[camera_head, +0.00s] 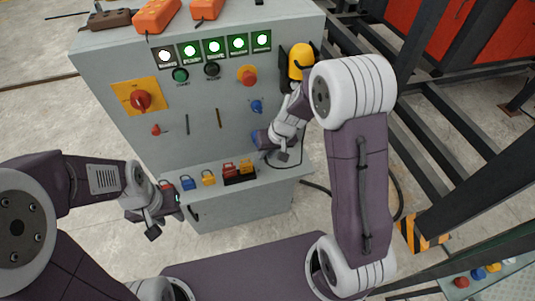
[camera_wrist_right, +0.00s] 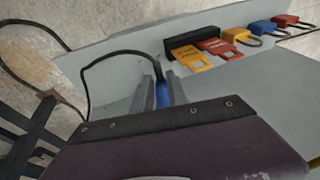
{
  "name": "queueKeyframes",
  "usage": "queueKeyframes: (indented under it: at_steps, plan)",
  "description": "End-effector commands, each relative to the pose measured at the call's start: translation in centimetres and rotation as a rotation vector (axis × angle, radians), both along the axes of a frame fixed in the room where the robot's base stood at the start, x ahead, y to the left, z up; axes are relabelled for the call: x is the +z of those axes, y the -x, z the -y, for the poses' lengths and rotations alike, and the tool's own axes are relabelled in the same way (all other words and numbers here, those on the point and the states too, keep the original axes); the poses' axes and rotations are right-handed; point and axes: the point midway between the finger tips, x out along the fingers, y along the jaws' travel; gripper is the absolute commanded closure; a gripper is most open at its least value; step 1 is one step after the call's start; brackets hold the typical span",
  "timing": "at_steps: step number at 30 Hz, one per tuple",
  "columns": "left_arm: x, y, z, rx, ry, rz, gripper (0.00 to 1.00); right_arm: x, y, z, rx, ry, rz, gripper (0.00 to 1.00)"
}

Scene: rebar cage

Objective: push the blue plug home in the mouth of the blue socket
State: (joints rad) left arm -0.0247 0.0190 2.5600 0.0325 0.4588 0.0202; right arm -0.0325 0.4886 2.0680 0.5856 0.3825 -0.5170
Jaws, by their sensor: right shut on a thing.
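The blue plug (camera_wrist_right: 162,95) is between the fingers of my right gripper (camera_wrist_right: 161,90) in the right wrist view, with a black cable arching from it. In the head view my right gripper (camera_head: 264,143) is shut at the lower right of the grey cabinet's front panel. A blue part (camera_head: 255,136) shows right at its fingertips, against the panel. The fingers hide the contact, so I cannot tell plug from socket there or how deep the plug sits. My left gripper (camera_head: 172,200) hangs by the left end of the cabinet's ledge, its jaws unclear.
Padlocks in blue (camera_head: 188,183), yellow (camera_head: 208,178) and red stand along the ledge (camera_head: 222,188). Above are a blue knob (camera_head: 256,106), a red rotary switch (camera_head: 141,100) and a yellow lamp-like part (camera_head: 301,61). Dark steel framing (camera_head: 455,120) stands at the right.

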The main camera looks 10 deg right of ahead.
Motion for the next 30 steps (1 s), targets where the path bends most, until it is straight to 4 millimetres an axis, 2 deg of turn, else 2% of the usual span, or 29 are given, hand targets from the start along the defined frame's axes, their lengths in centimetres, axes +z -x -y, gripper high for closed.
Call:
queueKeyframes:
  at_steps: [16, 17, 19, 27, 30]
  plan:
    - [0.25, 0.0, 0.01, 0.0, 0.0, 0.0, 0.64, 0.06, -0.8, 0.01, -0.001, 0.001, 0.005, 1.0]
    - [0.25, 0.0, 0.01, 0.0, 0.0, 0.0, 0.64, 0.07, -0.8, 0.01, -0.001, 0.001, 0.005, 0.76]
    - [0.25, 0.0, 0.01, 0.0, 0.0, 0.0, 0.64, 0.05, -0.78, 0.01, -0.001, 0.001, 0.005, 0.56]
    - [0.25, 0.0, 0.01, 0.0, 0.0, 0.0, 0.64, -0.02, -0.67, -0.01, 0.0, 0.001, 0.001, 0.56]
    - [0.46, 0.0, 0.0, 0.0, 0.0, 0.0, 0.64, 0.6, -0.58, 0.12, -0.001, 0.001, 0.002, 0.56]
